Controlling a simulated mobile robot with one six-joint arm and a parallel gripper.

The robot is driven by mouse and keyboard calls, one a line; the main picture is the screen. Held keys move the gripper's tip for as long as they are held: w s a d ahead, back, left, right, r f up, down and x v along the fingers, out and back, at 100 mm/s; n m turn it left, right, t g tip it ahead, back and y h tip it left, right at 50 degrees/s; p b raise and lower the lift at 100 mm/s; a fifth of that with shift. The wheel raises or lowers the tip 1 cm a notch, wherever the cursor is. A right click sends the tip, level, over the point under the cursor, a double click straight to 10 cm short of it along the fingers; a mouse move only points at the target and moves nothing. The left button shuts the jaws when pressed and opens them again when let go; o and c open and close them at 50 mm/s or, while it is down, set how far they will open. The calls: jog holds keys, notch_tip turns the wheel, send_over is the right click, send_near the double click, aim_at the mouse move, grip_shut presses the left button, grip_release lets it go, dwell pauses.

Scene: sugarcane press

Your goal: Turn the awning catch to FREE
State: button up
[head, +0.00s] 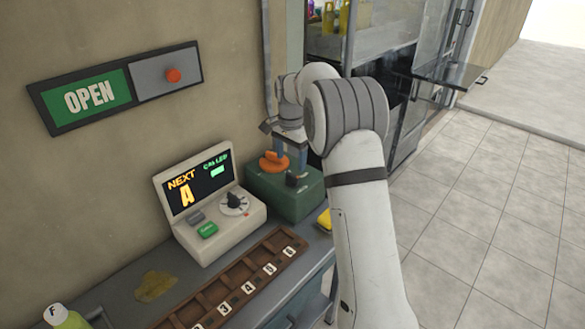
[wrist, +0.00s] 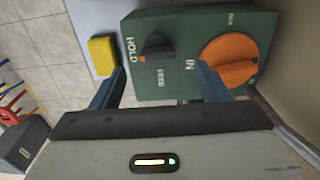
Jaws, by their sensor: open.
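A green box (head: 282,199) stands on the counter at the wall and fills the top of the wrist view (wrist: 190,20). It carries a small black knob (wrist: 157,47) with HOLD printed at its left and a word that looks like FREE below it. A larger orange knob (wrist: 228,60) sits to its right, with IN beside it; its other label is too small to read. My gripper (wrist: 161,76) is open and empty. Its fingers stand apart either side of the black knob in the wrist view; I cannot tell whether they touch it. The head view also shows my gripper (head: 290,157) over the box.
A yellow block (wrist: 103,55) lies beside the box. A console with a screen (head: 195,185), dial and green button stands left of the box. A brown numbered tray (head: 235,275) lies in front. An OPEN sign (head: 90,96) hangs on the wall. Tiled floor is clear at right.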

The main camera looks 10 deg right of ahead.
aim_at(292, 175)
jog(key=f, duration=0.6)
jog(key=shift+d, duration=0.25)
jog(key=shift+s, duration=0.1)
jog(key=shift+c, duration=0.2)
jog(key=c, duration=0.9)
jog(key=shift+a, duration=0.1)
jog(key=shift+c, duration=0.3)
